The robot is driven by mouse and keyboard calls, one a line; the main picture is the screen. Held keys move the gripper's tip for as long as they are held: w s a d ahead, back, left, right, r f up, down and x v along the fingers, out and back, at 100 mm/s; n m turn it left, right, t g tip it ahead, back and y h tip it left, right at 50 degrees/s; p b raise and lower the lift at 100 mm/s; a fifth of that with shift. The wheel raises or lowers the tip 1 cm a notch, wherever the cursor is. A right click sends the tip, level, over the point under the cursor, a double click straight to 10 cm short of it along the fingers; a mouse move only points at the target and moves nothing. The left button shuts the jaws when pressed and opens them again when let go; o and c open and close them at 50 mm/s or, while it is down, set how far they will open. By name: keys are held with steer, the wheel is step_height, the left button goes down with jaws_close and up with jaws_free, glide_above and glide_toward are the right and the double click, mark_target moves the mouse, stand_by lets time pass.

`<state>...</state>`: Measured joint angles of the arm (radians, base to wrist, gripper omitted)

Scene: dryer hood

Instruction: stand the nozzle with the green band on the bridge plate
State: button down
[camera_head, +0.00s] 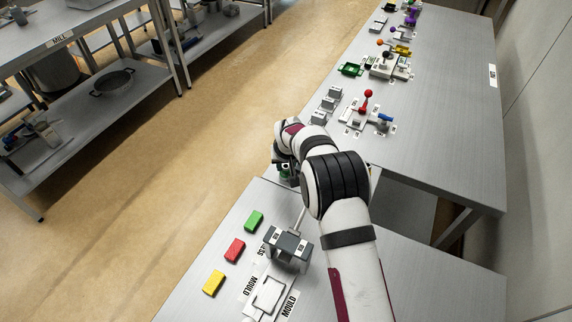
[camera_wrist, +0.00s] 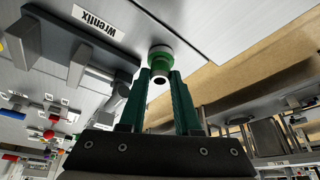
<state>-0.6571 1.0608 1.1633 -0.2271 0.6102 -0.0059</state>
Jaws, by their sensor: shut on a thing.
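My gripper (camera_wrist: 161,85) shows in the wrist view with its two dark green fingers shut on the nozzle with the green band (camera_wrist: 160,52). The nozzle is pale with a green ring and a dark round opening facing the camera. In the head view my gripper (camera_head: 286,174) is small and partly hidden by my arm, near the near table's far edge. I cannot tell in these frames which part is the bridge plate. A dark grey bridge-shaped block (camera_head: 288,246) with small labels stands on the near table, below my gripper in the picture.
Green (camera_head: 254,221), red (camera_head: 235,250) and yellow (camera_head: 213,283) blocks lie left of the dark block. A pale mould (camera_head: 269,294) lies below it. The far table (camera_head: 440,95) holds several small fixtures, including a red-knobbed lever (camera_head: 367,96). A floor gap lies left of the tables.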

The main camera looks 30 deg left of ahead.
steer(key=shift+f, duration=0.1)
steer(key=c, duration=0.6)
jaws_free()
steer(key=v, duration=1.2)
steer(key=s+d+r+m+g+h, duration=0.1)
steer(key=s+d+r+m, duration=0.3)
steer(key=d, duration=0.6)
steer(key=s+d+r+m+g, duration=0.1)
steer(key=s+d+r, duration=0.4)
steer(key=d, duration=0.5)
steer(key=s+d+m, duration=0.2)
steer(key=s+d, duration=0.1)
steer(key=s, duration=0.4)
steer(key=s+d+m+g, duration=0.1)
steer(key=s+d, duration=0.3)
steer(key=s, duration=0.4)
steer(key=s+d+m+g, duration=0.1)
steer(key=s+d+m, duration=0.2)
steer(key=s, duration=0.4)
steer(key=shift+s+d+f+m, duration=0.2)
steer(key=shift+f+m, duration=0.1)
steer(key=shift+m, duration=0.2)
